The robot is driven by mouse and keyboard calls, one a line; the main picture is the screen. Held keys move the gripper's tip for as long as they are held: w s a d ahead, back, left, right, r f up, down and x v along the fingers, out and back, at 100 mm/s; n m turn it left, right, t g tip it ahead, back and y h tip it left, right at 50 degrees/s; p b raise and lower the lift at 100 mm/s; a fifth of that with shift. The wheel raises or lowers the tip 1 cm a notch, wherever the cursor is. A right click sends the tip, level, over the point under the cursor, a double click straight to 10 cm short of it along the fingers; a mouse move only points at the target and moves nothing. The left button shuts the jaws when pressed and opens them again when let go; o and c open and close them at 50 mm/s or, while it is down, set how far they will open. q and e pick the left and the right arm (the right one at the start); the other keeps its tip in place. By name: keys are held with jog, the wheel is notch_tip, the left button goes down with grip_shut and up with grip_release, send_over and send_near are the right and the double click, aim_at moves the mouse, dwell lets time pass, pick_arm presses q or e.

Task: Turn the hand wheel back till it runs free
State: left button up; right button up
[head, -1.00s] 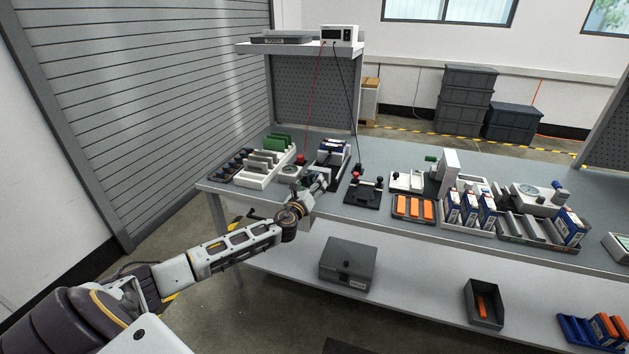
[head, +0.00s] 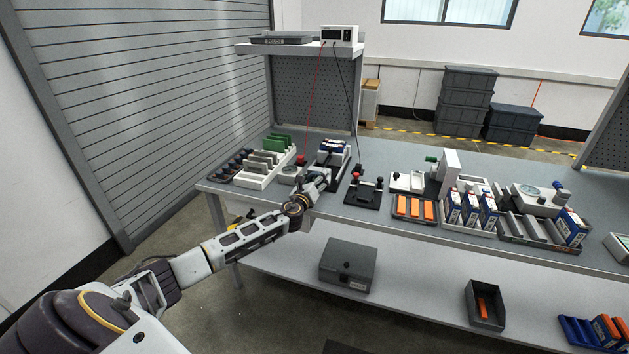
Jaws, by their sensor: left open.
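My left gripper (head: 322,182) is open over the front left part of the grey workbench. It is at the near end of a dark fixture (head: 333,152) that holds a blue and white boxed unit. A small light grey device with a round dial (head: 289,174) sits just left of the gripper. I cannot make out the hand wheel itself; it is too small here or hidden behind the gripper and wrist. I cannot tell whether the fingers touch anything. My right gripper is not in view.
A black stand with red and black knobs (head: 364,190) is close on the right. Red and black leads hang from the shelf instrument (head: 339,35). Orange blocks (head: 414,207) lie further right.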

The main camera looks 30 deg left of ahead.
pick_arm(q)
jog(key=shift+c, duration=1.2)
jog(key=c, duration=0.8)
jog(key=shift+o, duration=0.2)
jog(key=shift+n, duration=0.3)
